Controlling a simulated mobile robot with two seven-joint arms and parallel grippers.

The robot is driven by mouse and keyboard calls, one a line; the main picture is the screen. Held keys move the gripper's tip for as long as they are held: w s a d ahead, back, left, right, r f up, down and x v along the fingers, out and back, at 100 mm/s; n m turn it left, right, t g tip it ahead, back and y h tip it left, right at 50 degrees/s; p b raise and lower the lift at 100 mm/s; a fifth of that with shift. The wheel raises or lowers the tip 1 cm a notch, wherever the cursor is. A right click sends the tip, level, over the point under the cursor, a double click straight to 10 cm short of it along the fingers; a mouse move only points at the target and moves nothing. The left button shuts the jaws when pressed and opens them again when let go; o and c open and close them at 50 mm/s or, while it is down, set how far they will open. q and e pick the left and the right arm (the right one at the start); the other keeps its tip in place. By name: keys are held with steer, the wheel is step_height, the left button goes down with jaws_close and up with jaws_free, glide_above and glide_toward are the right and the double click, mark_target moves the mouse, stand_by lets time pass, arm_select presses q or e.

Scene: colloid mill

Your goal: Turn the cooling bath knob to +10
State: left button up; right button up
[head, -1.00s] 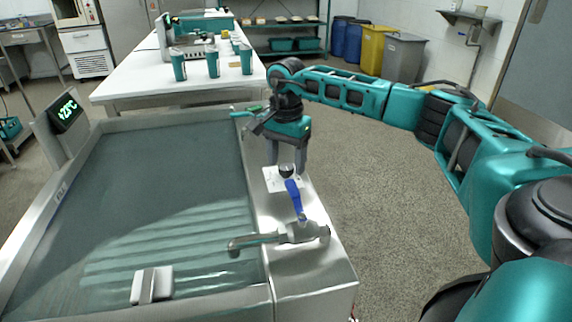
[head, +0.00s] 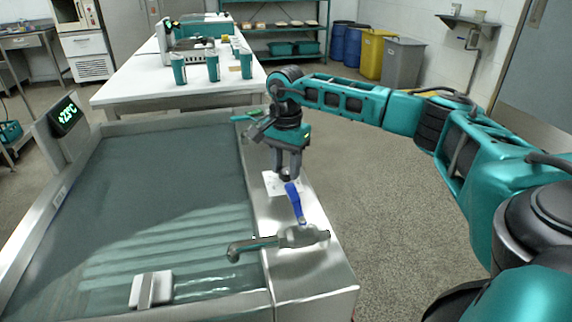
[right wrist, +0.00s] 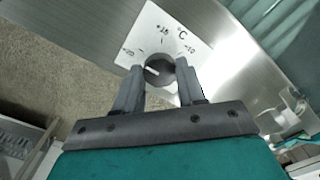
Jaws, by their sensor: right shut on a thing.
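The cooling bath knob (right wrist: 160,69) is a dark round dial on a white scale plate (right wrist: 155,35), with a light mark on its left side in the right wrist view. The plate carries a °C sign and printed numbers at left, top and right; the small print is hard to read exactly. My right gripper (right wrist: 159,76) is shut on the knob, one finger on each side. In the head view my right gripper (head: 286,172) points down at the bath's right rim and largely hides the knob. My left gripper is not in view.
The bath (head: 150,210) is full of water, with a digital temperature display (head: 66,116) at its far left. A white table (head: 130,92) with teal cups is behind.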

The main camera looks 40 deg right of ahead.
steer(key=shift+r+m+p, duration=0.15)
steer(key=shift+m+p, duration=0.75)
steer(key=shift+p, duration=0.05)
steer(key=m+p, duration=0.2)
steer(key=shift+m, duration=0.3)
steer(key=m+p, duration=0.4)
steer(key=m, duration=0.2)
steer(key=shift+m+p, duration=0.3)
steer(key=shift+m, duration=0.3)
steer(key=m+p, duration=0.2)
steer(key=m, duration=0.1)
steer(key=shift+m, duration=0.3)
steer(key=m+p, duration=0.2)
steer(key=m, duration=0.2)
steer(key=m+p, duration=0.2)
steer(key=m, duration=0.1)
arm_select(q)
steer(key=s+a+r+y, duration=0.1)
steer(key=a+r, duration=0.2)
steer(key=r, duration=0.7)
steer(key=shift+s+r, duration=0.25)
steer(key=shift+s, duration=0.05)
arm_select(e)
steer(key=shift+m, duration=0.7)
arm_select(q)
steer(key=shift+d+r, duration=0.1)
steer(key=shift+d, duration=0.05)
